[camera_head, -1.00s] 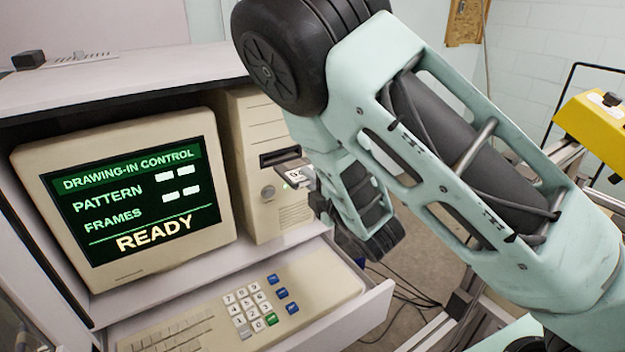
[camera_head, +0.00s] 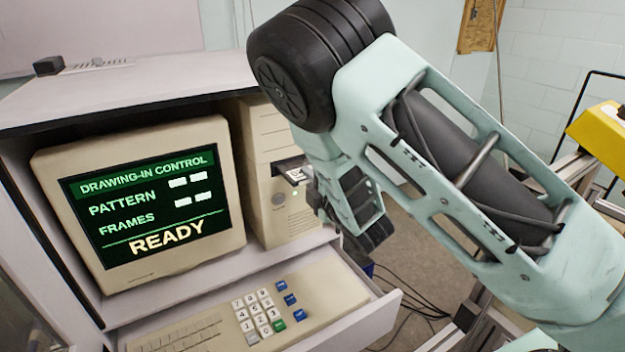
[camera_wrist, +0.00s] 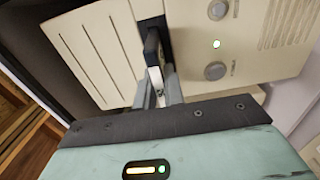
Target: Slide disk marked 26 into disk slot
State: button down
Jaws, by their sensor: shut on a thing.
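A dark disk slot (camera_head: 284,167) opens in the front of the beige computer tower (camera_head: 262,127), right of the monitor. A disk with a white label (camera_head: 297,175) is at the slot, its far end at or inside the opening. The label is too small to read. My gripper (camera_head: 312,188) is shut on the disk's near end, mostly hidden behind my arm. In the wrist view, my gripper's fingers (camera_wrist: 158,95) hold the disk (camera_wrist: 156,76) nearly edge-on, in line with the dark slot (camera_wrist: 152,42). How deep it sits is hard to tell.
The monitor (camera_head: 150,203) reads READY. Below it is an open drawer (camera_head: 375,318) with a keyboard and keypad (camera_head: 260,312). Round buttons and a green light (camera_wrist: 216,44) are on the tower front beside the slot. A yellow machine (camera_head: 600,135) stands at the right.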

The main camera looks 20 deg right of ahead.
aim_at(299, 166)
jog(key=shift+w+a, duration=0.25)
jog(key=shift+w, duration=0.95)
jog(key=shift+w+a, duration=0.2)
jog(key=shift+w, duration=1)
jog(key=shift+w+b, duration=0.1)
jog(key=shift+b, duration=0.2)
jog(key=shift+w+r, duration=0.1)
jog(key=shift+r, duration=0.1)
